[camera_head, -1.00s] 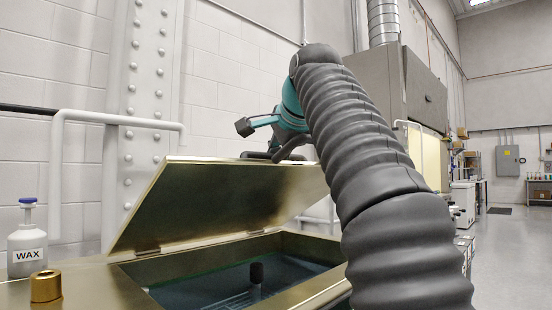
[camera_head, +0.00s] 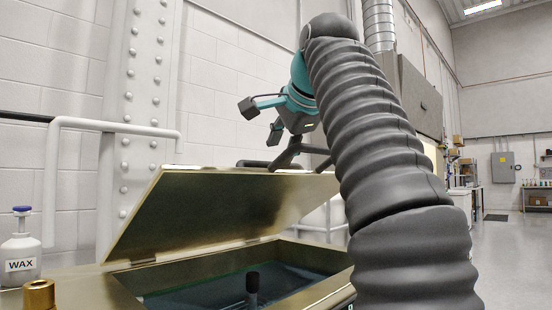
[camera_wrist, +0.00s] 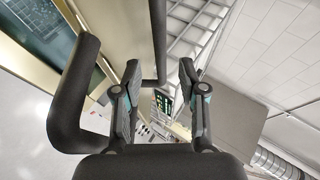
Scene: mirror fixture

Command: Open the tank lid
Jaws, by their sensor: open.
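The tank lid (camera_head: 215,215) is a gold-coloured panel, raised and tilted, hinged along its lower edge. Below it the tank (camera_head: 118,292) stands open, with dark liquid and a dark upright post inside. A dark handle bar (camera_head: 258,163) runs along the lid's upper edge. My gripper (camera_head: 261,119) is above that edge, its fingers spread and empty. In the wrist view, a black bar (camera_wrist: 158,40) lines up with the gap between the fingers of my gripper (camera_wrist: 160,68); I cannot tell its depth. My arm hides the tank's right side.
A white bottle labelled WAX (camera_head: 21,252) and a brass cylinder (camera_head: 39,296) stand left of the tank. A white pipe rail (camera_head: 115,125) and a riveted column (camera_head: 140,85) are behind. The floor (camera_head: 510,255) at the right is clear.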

